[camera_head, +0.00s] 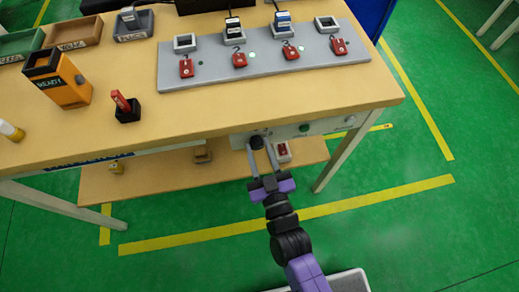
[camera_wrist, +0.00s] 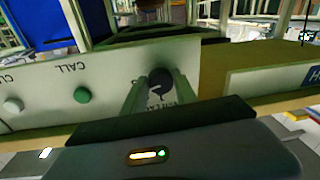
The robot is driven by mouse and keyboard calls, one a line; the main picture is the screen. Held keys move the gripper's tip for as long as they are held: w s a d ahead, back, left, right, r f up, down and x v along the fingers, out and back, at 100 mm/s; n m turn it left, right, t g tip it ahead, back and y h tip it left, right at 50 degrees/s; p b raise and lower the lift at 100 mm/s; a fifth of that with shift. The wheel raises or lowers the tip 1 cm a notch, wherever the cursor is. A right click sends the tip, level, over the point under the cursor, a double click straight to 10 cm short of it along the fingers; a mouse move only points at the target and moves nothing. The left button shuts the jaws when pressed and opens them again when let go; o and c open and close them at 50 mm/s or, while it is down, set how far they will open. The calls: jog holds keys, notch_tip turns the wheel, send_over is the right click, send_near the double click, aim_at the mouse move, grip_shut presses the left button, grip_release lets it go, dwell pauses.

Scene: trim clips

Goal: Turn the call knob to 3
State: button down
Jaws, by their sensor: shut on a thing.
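The call knob (camera_head: 257,142) is a dark round knob on the light front panel (camera_head: 320,127) under the table's front edge. In the wrist view the knob (camera_wrist: 161,79) sits between my two fingers, with a pale pointer mark on its face. My gripper (camera_head: 262,146) reaches up from below and its fingers are closed on the knob's sides; it also shows in the wrist view (camera_wrist: 158,90). The fingers hide part of the scale around the knob, so I cannot read which number it points to.
A green button (camera_wrist: 82,95) marked CALL is left of the knob in the wrist view. On the table (camera_head: 190,125) are a grey board (camera_head: 300,75) with red clips, an orange box (camera_head: 66,88) and several trays. A lower shelf (camera_head: 150,180) runs beneath.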

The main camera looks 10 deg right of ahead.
jog(key=shift+a+f+m, duration=0.1)
jog(key=shift+m, duration=0.5)
jog(key=c, duration=1)
grip_release()
jog(key=s, duration=0.7)
jog(key=shift+s+d+f+b, duration=0.2)
jog(key=shift+s+d+b, duration=0.15)
jog(key=shift+s+b, duration=0.05)
jog(key=s+d+r+g+p, duration=0.1)
jog(key=s+d+r, duration=0.3)
jog(key=s, duration=0.3)
jog(key=s+d+r+g+h+p, duration=0.1)
jog(key=s+d+r, duration=0.3)
jog(key=s+r, duration=0.1)
jog(key=s+d+r+m+g+p, duration=0.1)
jog(key=s+d+r, duration=0.3)
jog(key=s, duration=0.4)
jog(key=shift+s+d+r+g+h, duration=0.3)
jog(key=shift+s+d+r+g, duration=0.15)
jog(key=shift+r, duration=0.25)
